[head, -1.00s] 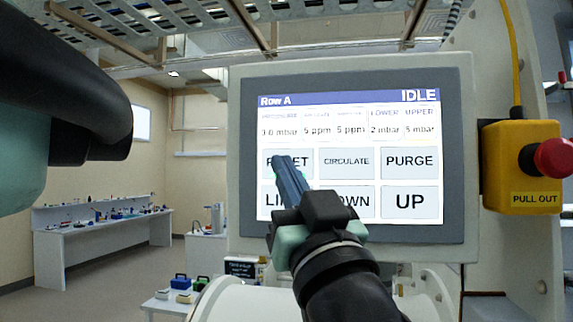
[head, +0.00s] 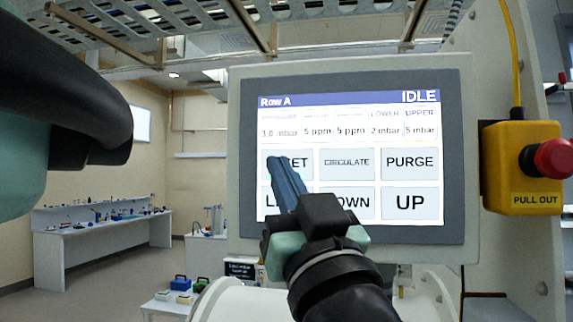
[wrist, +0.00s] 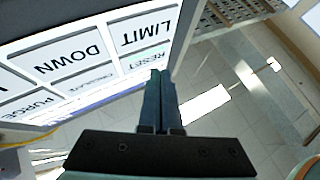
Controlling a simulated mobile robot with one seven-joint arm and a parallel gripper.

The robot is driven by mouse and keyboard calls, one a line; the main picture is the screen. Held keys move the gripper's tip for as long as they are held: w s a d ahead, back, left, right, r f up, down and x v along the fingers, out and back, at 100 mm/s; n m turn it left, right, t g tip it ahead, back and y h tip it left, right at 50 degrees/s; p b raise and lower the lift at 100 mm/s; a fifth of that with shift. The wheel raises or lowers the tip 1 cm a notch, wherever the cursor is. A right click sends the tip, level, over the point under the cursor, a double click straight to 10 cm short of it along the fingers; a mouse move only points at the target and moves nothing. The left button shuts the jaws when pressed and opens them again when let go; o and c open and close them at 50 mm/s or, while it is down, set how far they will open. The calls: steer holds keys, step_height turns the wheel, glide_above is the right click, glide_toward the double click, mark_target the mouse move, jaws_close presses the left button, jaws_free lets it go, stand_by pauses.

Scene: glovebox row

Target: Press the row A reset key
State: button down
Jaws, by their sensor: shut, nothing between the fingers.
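The Row A touch panel (head: 455,160) faces me with its screen lit, reading "Row A" and "IDLE". The RESET key (head: 303,170) is at the left of the upper key row, and its left part is hidden behind my fingers. My gripper (head: 277,160) is shut and empty, with its fingertips in front of that key's left side. In the wrist view the panel appears upside down, and the fingertips (wrist: 160,72) overlap the lower edge of the RESET key (wrist: 146,62). I cannot tell whether the tips touch the screen.
CIRCULATE (head: 347,162), PURGE (head: 410,161) and UP (head: 410,201) are beside and below RESET. LIMIT and DOWN are partly covered by my gripper. A yellow box (head: 520,150) with a red stop button (head: 553,159) sits right of the panel.

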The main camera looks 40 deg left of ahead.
steer(key=shift+s+d, duration=0.45)
steer(key=shift+s, duration=0.25)
steer(key=shift+s+d, duration=0.4)
steer(key=shift+s, duration=0.25)
steer(key=shift+s+d, duration=0.45)
steer(key=shift+s, duration=0.25)
steer(key=w+d+f+m+t+h+b, duration=0.1)
steer(key=d+f+m+t+h, duration=0.1)
steer(key=d+m+t+h, duration=0.4)
steer(key=d+f+m+t+h+b, duration=0.2)
steer(key=d+m+t+h, duration=0.4)
steer(key=d+t+h, duration=0.4)
steer(key=d+h, duration=0.6)
steer(key=d, duration=0.3)
steer(key=shift+w+d+f+m+b, duration=0.2)
steer(key=shift+w+m+b, duration=0.1)
steer(key=shift+w, duration=0.1)
